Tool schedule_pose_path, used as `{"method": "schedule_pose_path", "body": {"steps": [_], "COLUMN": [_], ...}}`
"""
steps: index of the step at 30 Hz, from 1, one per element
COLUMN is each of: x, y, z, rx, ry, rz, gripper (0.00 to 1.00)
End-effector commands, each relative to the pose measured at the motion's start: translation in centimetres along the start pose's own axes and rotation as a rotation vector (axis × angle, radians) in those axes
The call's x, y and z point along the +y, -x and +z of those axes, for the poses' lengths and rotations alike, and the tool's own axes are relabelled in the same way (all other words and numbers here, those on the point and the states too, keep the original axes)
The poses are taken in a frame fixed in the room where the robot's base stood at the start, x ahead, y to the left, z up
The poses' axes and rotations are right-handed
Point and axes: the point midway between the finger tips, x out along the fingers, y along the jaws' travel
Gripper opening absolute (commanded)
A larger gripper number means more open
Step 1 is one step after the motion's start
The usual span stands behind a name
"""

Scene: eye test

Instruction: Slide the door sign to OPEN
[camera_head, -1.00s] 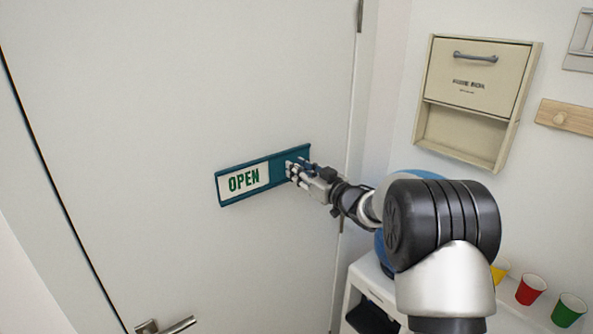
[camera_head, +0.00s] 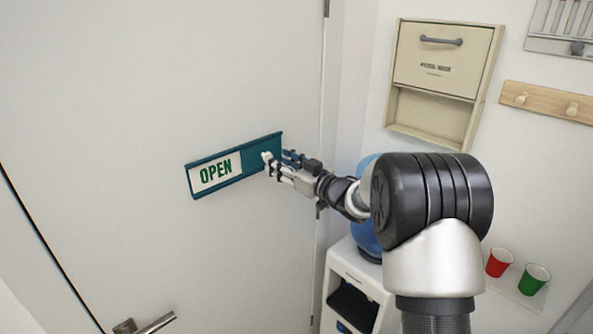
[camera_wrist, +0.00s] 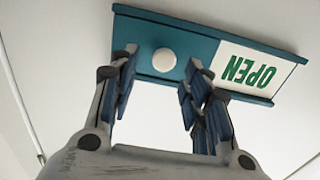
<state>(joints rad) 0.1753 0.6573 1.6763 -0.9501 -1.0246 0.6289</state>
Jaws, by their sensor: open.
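The door sign (camera_head: 262,148) is a teal slide frame on the white door. A white panel reading OPEN (camera_head: 215,172) shows at its left end in the head view. In the wrist view the sign (camera_wrist: 203,48) appears turned over, with the OPEN panel (camera_wrist: 257,68) at the right. A round white knob (camera_wrist: 164,60) sits on the bare teal part. My gripper (camera_head: 279,163) is open in front of the sign's right part. In the wrist view its fingers (camera_wrist: 157,76) are spread to either side of the knob, with visible gaps, and nothing is held.
A lever handle (camera_head: 146,326) is on the door below. On the right wall are a beige box (camera_head: 440,60) and a wooden peg rail (camera_head: 548,101). A white stand (camera_head: 352,273), a red cup (camera_head: 498,263) and a green cup (camera_head: 533,280) are at the lower right.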

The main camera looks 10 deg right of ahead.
Motion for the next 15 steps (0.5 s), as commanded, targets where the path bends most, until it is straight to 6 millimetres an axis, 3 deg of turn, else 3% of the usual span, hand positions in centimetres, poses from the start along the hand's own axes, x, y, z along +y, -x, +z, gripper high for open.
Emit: {"method": "schedule_pose_path", "body": {"steps": [6,15], "x": [0.1,0.0], "y": [4.8,8.0], "z": [-0.1,0.0], "rx": [0.000,0.000], "ry": [0.000,0.001], "rz": [0.004,0.002], "gripper": [0.44,0.44]}}
